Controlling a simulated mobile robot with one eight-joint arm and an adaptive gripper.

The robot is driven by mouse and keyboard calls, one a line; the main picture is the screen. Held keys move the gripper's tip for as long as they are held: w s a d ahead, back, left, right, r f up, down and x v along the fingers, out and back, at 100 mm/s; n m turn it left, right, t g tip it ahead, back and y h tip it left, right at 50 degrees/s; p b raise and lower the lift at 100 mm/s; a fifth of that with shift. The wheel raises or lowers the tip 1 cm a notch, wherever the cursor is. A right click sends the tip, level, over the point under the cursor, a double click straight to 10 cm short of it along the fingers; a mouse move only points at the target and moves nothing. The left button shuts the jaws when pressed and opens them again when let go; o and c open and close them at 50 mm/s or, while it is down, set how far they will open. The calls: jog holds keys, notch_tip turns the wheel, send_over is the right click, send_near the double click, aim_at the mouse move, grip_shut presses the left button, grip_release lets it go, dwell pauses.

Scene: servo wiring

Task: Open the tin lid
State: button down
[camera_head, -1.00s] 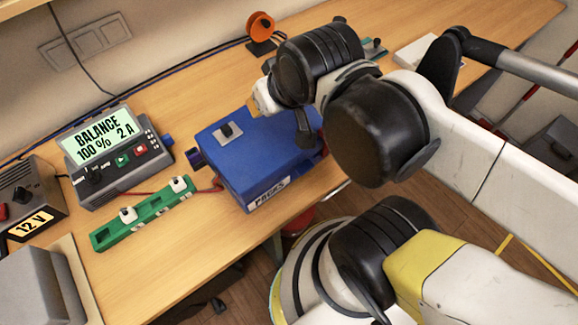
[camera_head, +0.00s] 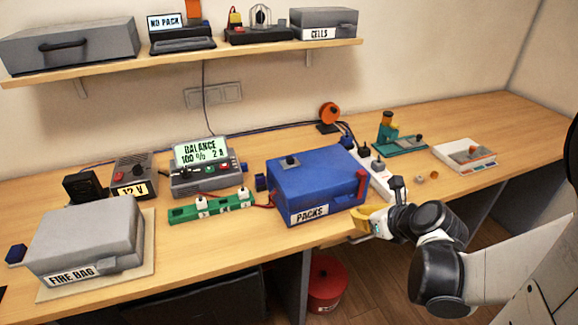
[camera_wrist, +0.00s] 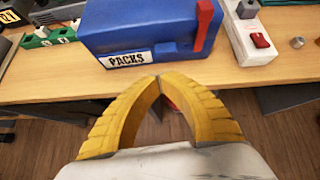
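The blue box labelled PACKS (camera_head: 318,180) stands on the bench, its lid closed, with a small dark knob on top and a red latch or strip (camera_head: 361,184) on its right side. It also shows in the wrist view (camera_wrist: 150,28), with the red strip (camera_wrist: 203,28) at its right. My gripper (camera_head: 366,221) is in front of the box's right front corner, near the bench's front edge. In the wrist view its yellow fingers (camera_wrist: 158,79) meet at the tips with nothing between them. They appear apart from the box, below its label.
A green strip (camera_head: 212,207) and a charger (camera_head: 203,180) stand left of the box. A white power strip (camera_head: 372,176) runs close along its right. A grey FIRE BAG case (camera_head: 88,235) is at far left. A shelf (camera_head: 190,60) hangs above. The bench front right is fairly clear.

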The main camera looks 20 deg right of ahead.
jog(key=shift+m, duration=0.4)
jog(key=b+x, duration=0.2)
jog(key=x, duration=0.3)
jog(key=b+x, duration=0.2)
jog(key=x, duration=0.3)
jog(key=shift+d+f, duration=0.15)
jog(key=shift+d, duration=0.05)
